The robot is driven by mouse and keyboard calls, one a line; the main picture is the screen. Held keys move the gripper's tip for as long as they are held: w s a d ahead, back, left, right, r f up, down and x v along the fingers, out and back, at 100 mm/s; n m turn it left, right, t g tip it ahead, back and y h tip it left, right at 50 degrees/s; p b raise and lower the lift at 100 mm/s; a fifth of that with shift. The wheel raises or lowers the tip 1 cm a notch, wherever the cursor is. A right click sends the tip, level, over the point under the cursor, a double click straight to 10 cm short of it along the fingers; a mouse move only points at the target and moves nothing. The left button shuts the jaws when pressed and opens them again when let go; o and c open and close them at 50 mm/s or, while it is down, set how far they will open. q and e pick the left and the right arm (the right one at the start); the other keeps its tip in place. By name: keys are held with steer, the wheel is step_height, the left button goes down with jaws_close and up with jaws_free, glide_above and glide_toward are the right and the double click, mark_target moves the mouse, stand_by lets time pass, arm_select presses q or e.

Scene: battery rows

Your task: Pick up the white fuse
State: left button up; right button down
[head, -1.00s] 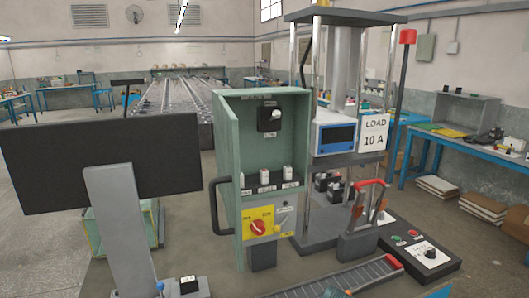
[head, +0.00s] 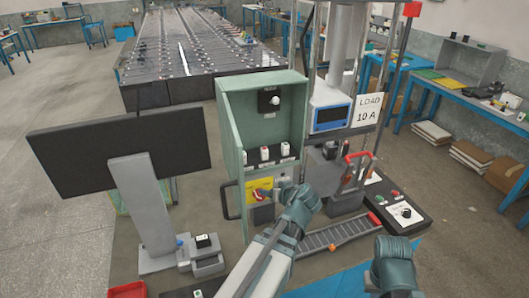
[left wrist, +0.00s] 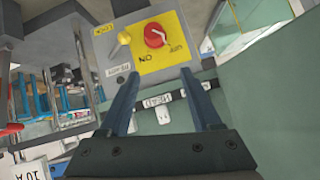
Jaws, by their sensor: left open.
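My left gripper (head: 262,191) is open and empty, in front of the yellow switch panel below that row. In the left wrist view its two fingers (left wrist: 165,108) are spread, and a white piece (left wrist: 163,115) beside a label shows beyond them. My right gripper (head: 395,262) is low at the right; its fingers are not clear.
A black holder (head: 268,102) is on the cabinet's upper back wall. The yellow panel has a red knob (left wrist: 155,36). A black handle (head: 226,202) juts from the cabinet's left. A dark monitor (head: 120,150) stands left; a red-handled lever (head: 355,158) stands right.

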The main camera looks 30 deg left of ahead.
mark_target(264, 151)
arm_select(q)
steer(key=w+a+r+n+t+y, duration=0.2)
steer(key=w+a+r+t+y, duration=0.15)
steer(key=r, duration=0.55)
steer(key=w+a, duration=0.1)
steer(key=w, duration=0.1)
steer(key=w+a+f+b, duration=0.1)
steer(key=a, duration=0.1)
steer(key=w+a+f, duration=0.1)
steer(key=w, duration=0.1)
steer(key=shift+w+a+b, duration=0.2)
steer(key=shift+w+b, duration=0.1)
steer(key=shift+w, duration=0.05)
steer(key=shift+w+a+f+t+h, duration=0.1)
steer(key=shift+w+a+t+h, duration=0.2)
steer(key=shift+a, duration=0.2)
steer(key=shift+w, duration=0.15)
steer(key=x, duration=0.2)
steer(key=b+x, duration=0.1)
steer(key=x, duration=0.1)
steer(key=shift+w+d+f, duration=0.1)
steer(key=shift+w+f, duration=0.2)
steer(key=shift+w, duration=0.05)
steer(key=shift+w+a, duration=0.2)
steer(key=shift+a, duration=0.15)
steer(key=shift+d, duration=0.1)
steer(key=shift+c, duration=0.3)
